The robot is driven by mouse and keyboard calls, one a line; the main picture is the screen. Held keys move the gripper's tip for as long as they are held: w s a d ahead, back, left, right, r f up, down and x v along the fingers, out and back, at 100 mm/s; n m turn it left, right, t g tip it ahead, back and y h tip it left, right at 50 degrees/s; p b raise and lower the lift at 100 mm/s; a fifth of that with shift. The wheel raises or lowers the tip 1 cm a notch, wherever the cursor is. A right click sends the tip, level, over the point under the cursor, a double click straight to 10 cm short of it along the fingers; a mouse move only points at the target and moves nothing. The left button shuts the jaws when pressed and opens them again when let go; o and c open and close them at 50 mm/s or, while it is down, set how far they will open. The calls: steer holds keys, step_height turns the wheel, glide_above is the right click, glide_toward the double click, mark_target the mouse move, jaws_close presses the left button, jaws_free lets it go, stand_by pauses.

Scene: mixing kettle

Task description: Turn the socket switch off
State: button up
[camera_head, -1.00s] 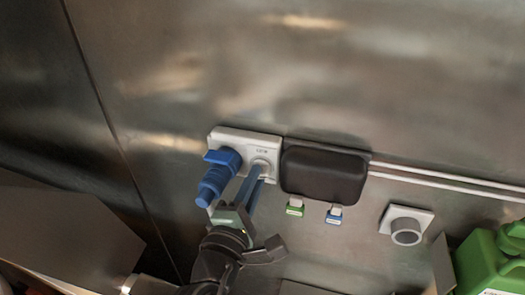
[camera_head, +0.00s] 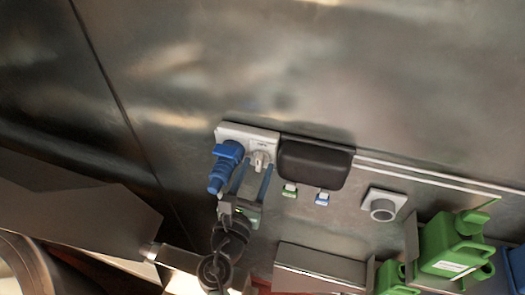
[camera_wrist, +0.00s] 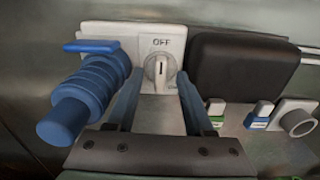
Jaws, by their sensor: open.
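The white socket (camera_head: 243,133) is fixed on the steel wall, with a blue plug (camera_head: 224,167) in its left part. Its rotary switch knob (camera_head: 259,159) is at the right. In the wrist view the knob (camera_wrist: 158,71) has its pointer roughly vertical, under the word "OFF" on the white plate (camera_wrist: 132,37). My gripper (camera_head: 251,170) is open just below the socket. In the wrist view my gripper's two blue fingers (camera_wrist: 157,85) are spread left and right of the knob, with a gap on both sides.
A black box (camera_head: 314,163) sits right of the socket, with green (camera_head: 289,190) and blue (camera_head: 322,198) tags below it. A grey round fitting (camera_head: 383,209) is farther right. Green canisters (camera_head: 450,250) stand at the lower right. The blue plug is close to my left finger.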

steer(key=shift+s, duration=0.1)
steer(key=v, duration=0.7)
steer(key=shift+r, duration=0.1)
stand_by(0.4)
